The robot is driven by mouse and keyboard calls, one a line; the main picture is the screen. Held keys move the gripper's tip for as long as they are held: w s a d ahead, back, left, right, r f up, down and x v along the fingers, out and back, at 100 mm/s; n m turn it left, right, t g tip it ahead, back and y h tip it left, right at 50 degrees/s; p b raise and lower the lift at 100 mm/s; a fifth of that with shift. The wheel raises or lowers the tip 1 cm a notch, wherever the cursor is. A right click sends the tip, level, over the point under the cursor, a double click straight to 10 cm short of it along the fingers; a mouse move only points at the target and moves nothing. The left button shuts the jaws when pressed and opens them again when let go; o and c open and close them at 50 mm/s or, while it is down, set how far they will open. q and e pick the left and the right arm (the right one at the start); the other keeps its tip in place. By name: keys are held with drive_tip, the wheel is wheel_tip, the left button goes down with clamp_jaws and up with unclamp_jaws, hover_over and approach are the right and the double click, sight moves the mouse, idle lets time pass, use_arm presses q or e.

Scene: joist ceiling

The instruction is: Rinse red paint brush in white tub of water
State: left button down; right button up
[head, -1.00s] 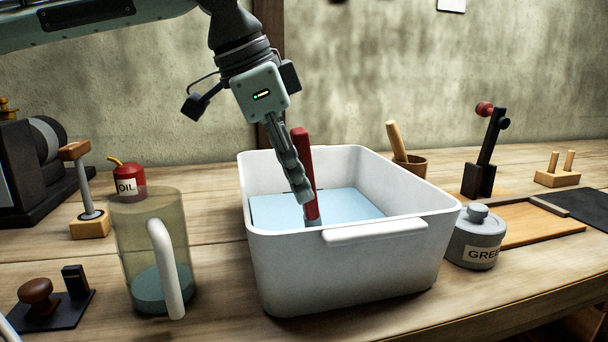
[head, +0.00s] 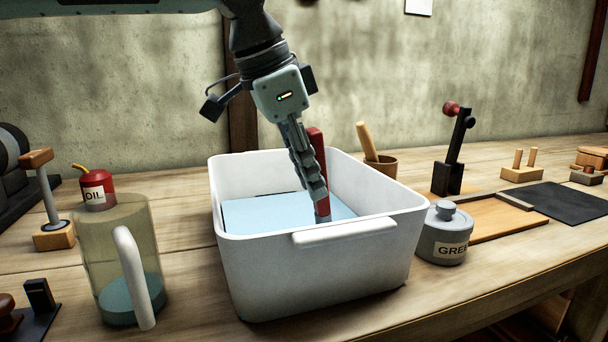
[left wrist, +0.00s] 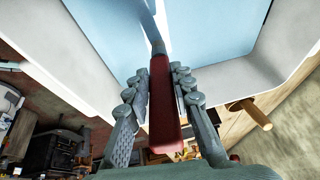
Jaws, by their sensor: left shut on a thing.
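The white tub (head: 310,275) stands on the bench, holding pale blue water (head: 262,212). My left gripper (head: 320,192) is over the tub, its fingertips below the rim level and pointing down. It is shut on the red paint brush (head: 317,140), which is held nearly upright with its handle up. In the left wrist view the red handle (left wrist: 163,105) lies between the two fingers, with a grey ferrule beyond it. The brush's lower end is hidden behind the tub's front wall in the head view, so its depth in the water cannot be told. My right gripper is not in view.
A clear jug (head: 110,250) stands left of the tub, with a red oil can (head: 97,190) behind it. A grey lidded pot (head: 445,238) stands close to the tub's right side. A wooden cup (head: 383,167) is behind the tub. A wooden tray (head: 505,225) lies farther right.

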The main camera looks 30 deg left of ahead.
use_arm(q)
drive_tip(key=shift+s+a, duration=0.1)
drive_tip(key=s+a, duration=0.3)
drive_tip(key=s, duration=0.1)
drive_tip(key=shift+s+a, duration=0.15)
drive_tip(key=shift+a, duration=0.25)
drive_tip(key=w+d, duration=0.4)
drive_tip(key=shift+w, duration=0.25)
drive_tip(key=shift+r, duration=0.1)
drive_tip(key=shift+r, duration=7.9)
